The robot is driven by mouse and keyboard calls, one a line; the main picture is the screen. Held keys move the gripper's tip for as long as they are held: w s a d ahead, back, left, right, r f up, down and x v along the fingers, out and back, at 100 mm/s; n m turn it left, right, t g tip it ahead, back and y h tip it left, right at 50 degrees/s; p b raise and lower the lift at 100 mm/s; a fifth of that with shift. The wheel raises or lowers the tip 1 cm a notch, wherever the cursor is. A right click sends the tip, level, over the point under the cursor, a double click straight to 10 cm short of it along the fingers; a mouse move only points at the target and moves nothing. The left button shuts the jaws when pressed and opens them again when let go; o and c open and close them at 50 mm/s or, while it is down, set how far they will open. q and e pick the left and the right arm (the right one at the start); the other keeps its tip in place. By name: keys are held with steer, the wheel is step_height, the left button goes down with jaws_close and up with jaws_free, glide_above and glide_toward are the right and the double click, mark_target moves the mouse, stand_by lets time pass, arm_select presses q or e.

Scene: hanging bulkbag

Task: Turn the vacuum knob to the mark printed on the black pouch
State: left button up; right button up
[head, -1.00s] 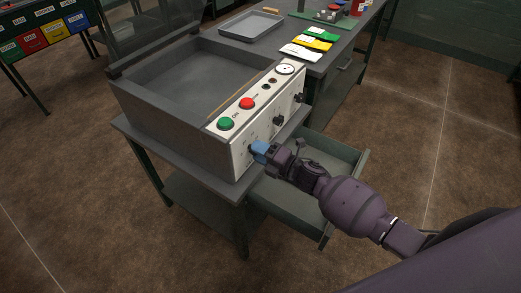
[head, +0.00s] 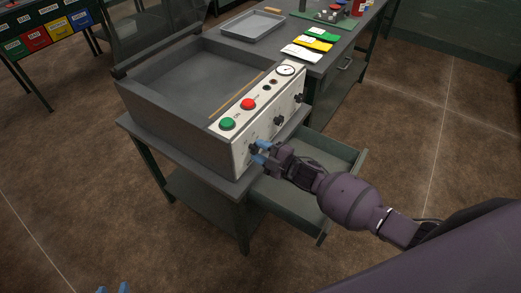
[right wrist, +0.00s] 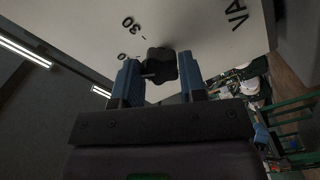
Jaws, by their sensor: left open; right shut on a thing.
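The vacuum sealer's white control panel (head: 241,151) carries several black knobs. My right gripper (head: 258,152) is at the lowest, nearest knob. In the right wrist view, the black lobed knob (right wrist: 161,65) sits between the two blue fingers of the right gripper (right wrist: 160,82), which is shut on it. Printed "30", "0" and part of a word starting "VA" show around that knob. The knob's exact pointer setting is hard to tell. My left gripper (head: 114,288) shows only blue fingertips at the bottom edge, open and empty. I cannot make out a black pouch.
The sealer has a green button (head: 227,124), a red button (head: 248,104) and a gauge (head: 285,70). An open drawer (head: 335,155) juts out below my right arm. White, yellow and green pouches (head: 312,44) and a grey tray (head: 252,26) lie on the bench behind.

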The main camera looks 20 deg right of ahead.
stand_by(0.4)
steer(key=o, duration=0.9)
steer(key=v, duration=1.1)
steer(key=shift+w, duration=0.1)
